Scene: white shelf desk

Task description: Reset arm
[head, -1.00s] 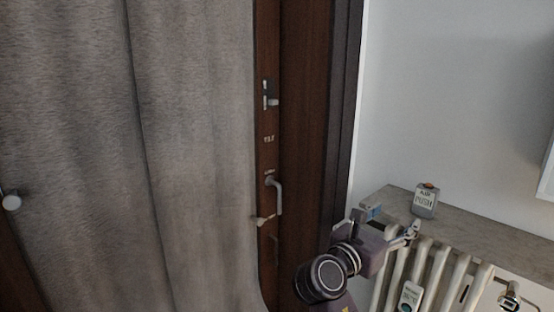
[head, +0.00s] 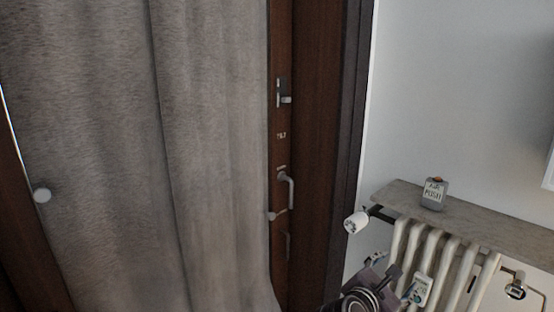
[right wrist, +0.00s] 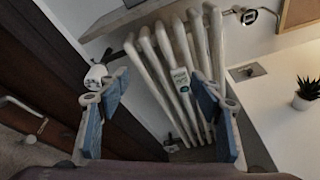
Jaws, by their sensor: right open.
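My right gripper (head: 382,272) is low in the head view, at the bottom edge, in front of the left part of the white radiator (head: 432,240). In the right wrist view the gripper (right wrist: 162,92) shows its two blue-padded fingers spread wide with nothing between them. The radiator (right wrist: 158,62) lies beyond the fingers, with a small labelled device (right wrist: 181,80) on it. My left gripper is in neither view.
A grey shelf (head: 470,222) above the radiator bears a small grey box (head: 433,194). A white valve knob (head: 356,222) sticks out left of the radiator. A grey curtain (head: 200,150) hangs by a dark door (head: 315,130). A potted plant (right wrist: 306,94) stands on a white surface.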

